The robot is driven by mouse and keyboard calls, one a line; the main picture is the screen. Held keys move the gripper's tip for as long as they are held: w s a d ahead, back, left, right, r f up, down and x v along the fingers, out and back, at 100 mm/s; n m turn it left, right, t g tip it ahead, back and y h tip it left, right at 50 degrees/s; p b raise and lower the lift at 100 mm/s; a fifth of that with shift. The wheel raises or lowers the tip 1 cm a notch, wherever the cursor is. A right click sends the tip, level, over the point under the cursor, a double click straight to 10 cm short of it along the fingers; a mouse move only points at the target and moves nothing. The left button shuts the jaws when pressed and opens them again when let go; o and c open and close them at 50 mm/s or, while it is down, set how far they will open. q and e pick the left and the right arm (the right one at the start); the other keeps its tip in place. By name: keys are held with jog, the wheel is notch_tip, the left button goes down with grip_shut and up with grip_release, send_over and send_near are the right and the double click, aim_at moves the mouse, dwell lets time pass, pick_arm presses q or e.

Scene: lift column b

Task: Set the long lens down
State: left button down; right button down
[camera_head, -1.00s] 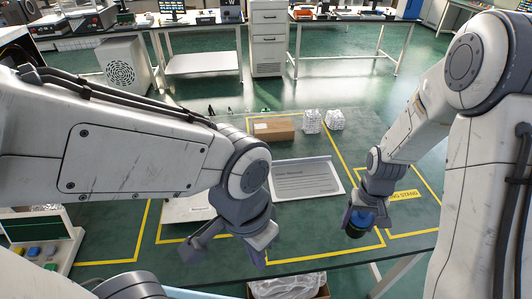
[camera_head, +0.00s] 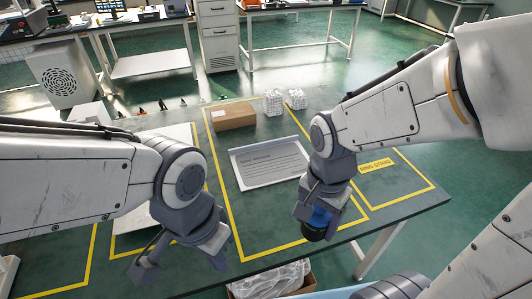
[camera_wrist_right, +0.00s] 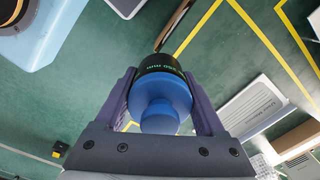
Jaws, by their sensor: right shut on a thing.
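The long lens is a black cylinder with a blue end. In the head view the lens (camera_head: 314,232) is below my right gripper (camera_head: 318,210), near the front edge of the green table (camera_head: 275,215). My left gripper (camera_head: 183,262) is open and empty over the table's front left part.
Yellow lines divide the tabletop into areas; a yellow label (camera_head: 376,166) marks the right one. A printed white sheet or panel (camera_head: 268,162), a cardboard box (camera_head: 233,115) and white wrapped bundles (camera_head: 273,102) lie behind the lens. A box with clear plastic (camera_head: 270,283) stands below the front edge.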

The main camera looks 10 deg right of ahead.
jog(key=shift+r+p, duration=0.1)
jog(key=shift+p, duration=0.25)
jog(key=w+p, duration=0.1)
jog(key=w+f+p, duration=0.1)
jog(key=p, duration=0.1)
jog(key=shift+a+f+p, duration=0.1)
jog(key=shift+a+p, duration=0.2)
jog(key=shift+a, duration=0.05)
jog(key=w+a+f, duration=0.1)
jog(key=w+f, duration=0.1)
jog(key=w, duration=0.1)
jog(key=w+f, duration=0.2)
jog(key=w+a+f, duration=0.1)
jog(key=w+f, duration=0.1)
jog(key=w, duration=0.1)
jog(key=shift+w+a, duration=0.35)
jog(key=shift+w+f, duration=0.1)
jog(key=shift+f, duration=1.9)
